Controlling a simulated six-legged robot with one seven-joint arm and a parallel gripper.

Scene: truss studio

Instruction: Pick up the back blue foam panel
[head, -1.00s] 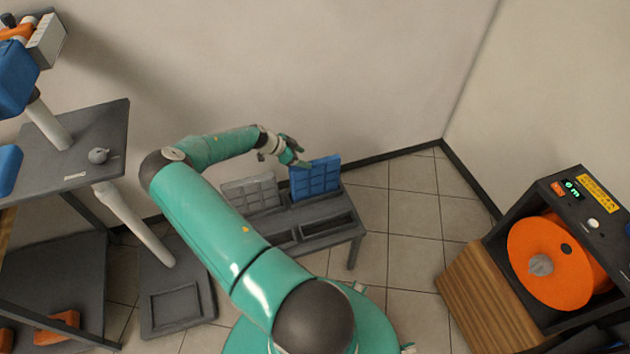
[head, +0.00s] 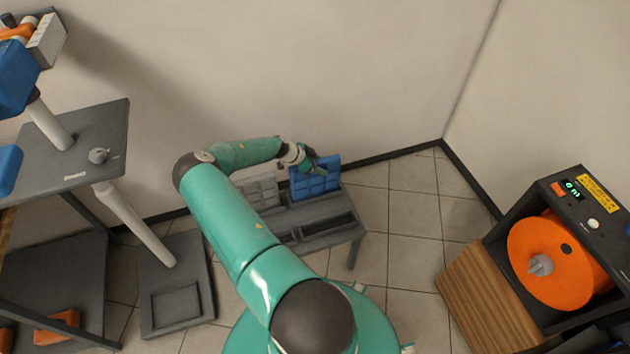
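The blue foam panel (head: 318,182) stands upright in the back right slot of a low dark grey rack table (head: 326,239). It has a grid of raised squares. My gripper (head: 316,169) is at the panel's upper left edge, in front of its top in this view. The fingers are small and partly hidden, so I cannot tell whether they are open or touch the panel.
A grey grid panel (head: 262,190) stands in the back left slot, close beside my wrist. The front slots look empty. A wall is behind the rack. A dark workbench (head: 84,140) stands left, and a black cabinet with an orange drum (head: 553,262) stands right.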

